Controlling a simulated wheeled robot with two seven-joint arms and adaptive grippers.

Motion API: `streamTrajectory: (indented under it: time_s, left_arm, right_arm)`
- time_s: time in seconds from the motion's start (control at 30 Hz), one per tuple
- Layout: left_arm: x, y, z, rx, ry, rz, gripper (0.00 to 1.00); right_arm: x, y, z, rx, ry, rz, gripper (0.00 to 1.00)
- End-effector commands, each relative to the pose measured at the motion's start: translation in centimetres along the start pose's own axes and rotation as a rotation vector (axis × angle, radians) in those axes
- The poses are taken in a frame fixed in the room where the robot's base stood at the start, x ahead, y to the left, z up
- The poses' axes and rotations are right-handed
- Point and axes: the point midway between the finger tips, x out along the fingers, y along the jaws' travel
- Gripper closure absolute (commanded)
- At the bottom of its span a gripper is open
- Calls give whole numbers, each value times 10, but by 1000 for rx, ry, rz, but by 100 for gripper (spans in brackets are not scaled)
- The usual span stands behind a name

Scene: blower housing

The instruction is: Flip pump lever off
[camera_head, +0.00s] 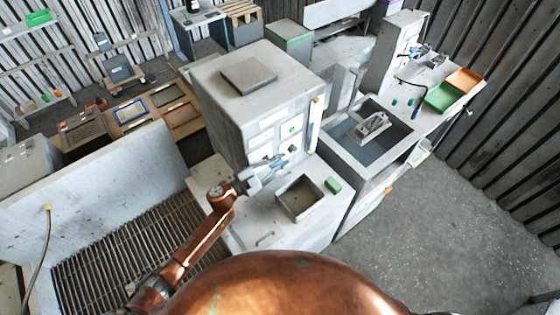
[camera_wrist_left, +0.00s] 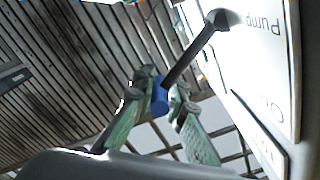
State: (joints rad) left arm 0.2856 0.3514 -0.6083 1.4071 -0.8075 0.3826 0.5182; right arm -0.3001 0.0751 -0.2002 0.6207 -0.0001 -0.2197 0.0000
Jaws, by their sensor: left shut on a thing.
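The pump lever has a dark shaft (camera_wrist_left: 188,57) and a blue tip (camera_wrist_left: 160,102). In the left wrist view it reaches from a round pivot on a white panel (camera_wrist_left: 268,60) marked "Pump", which shows upside down. My left gripper (camera_wrist_left: 163,88) has its green-padded fingers on both sides of the lever's blue end, shut on it. In the head view my left gripper (camera_head: 277,164) is at the front of the grey housing (camera_head: 225,100), beside its labelled panel. The lever is too small to make out clearly there. My right gripper is not in view.
Below the panel, a ledge holds a square open basin (camera_head: 299,215) and a small green block (camera_head: 333,185). A sink-like bench (camera_head: 352,185) stands to the right, with green and orange trays (camera_head: 464,80) beyond. A slatted grate (camera_head: 120,265) lies left. The floor at right is clear.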

Motion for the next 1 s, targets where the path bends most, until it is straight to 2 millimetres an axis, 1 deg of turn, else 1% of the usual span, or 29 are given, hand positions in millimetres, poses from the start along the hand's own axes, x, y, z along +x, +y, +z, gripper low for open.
streamTrajectory:
  time_s: [0.03,0.1,0.67,0.87,1.0]
  left_arm:
    - [0,0,0,0,0,0,95]
    - [0,0,0,0,0,0,100]
    - [0,1,1,0,-1,1,100]
    - [0,5,3,35,-2,1,100]
    - [0,12,6,99,-1,1,100]
  right_arm:
    - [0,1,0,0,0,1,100]
    - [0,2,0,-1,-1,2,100]
    - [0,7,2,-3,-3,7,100]
    - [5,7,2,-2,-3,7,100]
    - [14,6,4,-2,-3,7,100]
